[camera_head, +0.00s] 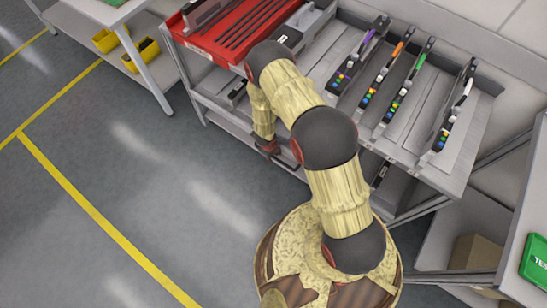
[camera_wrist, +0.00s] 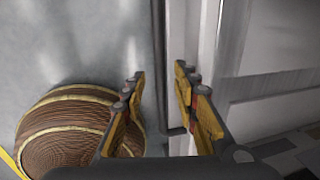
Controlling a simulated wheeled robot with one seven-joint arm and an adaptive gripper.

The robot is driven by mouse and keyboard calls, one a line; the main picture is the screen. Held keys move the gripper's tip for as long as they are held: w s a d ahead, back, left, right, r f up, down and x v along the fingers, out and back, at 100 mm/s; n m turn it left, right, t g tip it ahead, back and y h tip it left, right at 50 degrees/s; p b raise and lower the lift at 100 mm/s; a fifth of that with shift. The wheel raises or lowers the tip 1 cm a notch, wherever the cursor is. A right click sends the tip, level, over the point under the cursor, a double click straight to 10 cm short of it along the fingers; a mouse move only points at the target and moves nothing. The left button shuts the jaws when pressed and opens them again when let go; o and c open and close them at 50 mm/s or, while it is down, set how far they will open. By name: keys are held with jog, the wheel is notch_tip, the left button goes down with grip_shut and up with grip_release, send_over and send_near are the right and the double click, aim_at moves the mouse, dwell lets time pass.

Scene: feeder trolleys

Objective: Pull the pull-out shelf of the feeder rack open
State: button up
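The feeder rack (camera_head: 205,75) stands across the top of the head view, with a sloped top deck and a lower shelf (camera_head: 225,117) beneath it. My gripper (camera_head: 268,150) is low at the rack's front, beside the lower shelf's front edge; my arm hides part of that shelf. In the wrist view my gripper (camera_wrist: 160,78) has its two fingers apart. A thin dark bar (camera_wrist: 158,40), which looks like the pull-out shelf's handle, runs between the fingers along the pale shelf front (camera_wrist: 205,45). Neither finger visibly presses on it. How far the shelf is out, I cannot tell.
Several feeders with coloured buttons (camera_head: 395,85) and a red slotted tray (camera_head: 225,35) sit on the top deck. A table with yellow bins (camera_head: 140,55) is at upper left. A green box (camera_head: 535,262) is at far right. The grey floor (camera_head: 130,160) in front is clear.

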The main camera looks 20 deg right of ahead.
jog(key=shift+w+d+f, duration=0.1)
jog(key=shift+f, duration=0.6)
jog(key=c, duration=0.3)
jog(key=c, duration=0.4)
grip_shut()
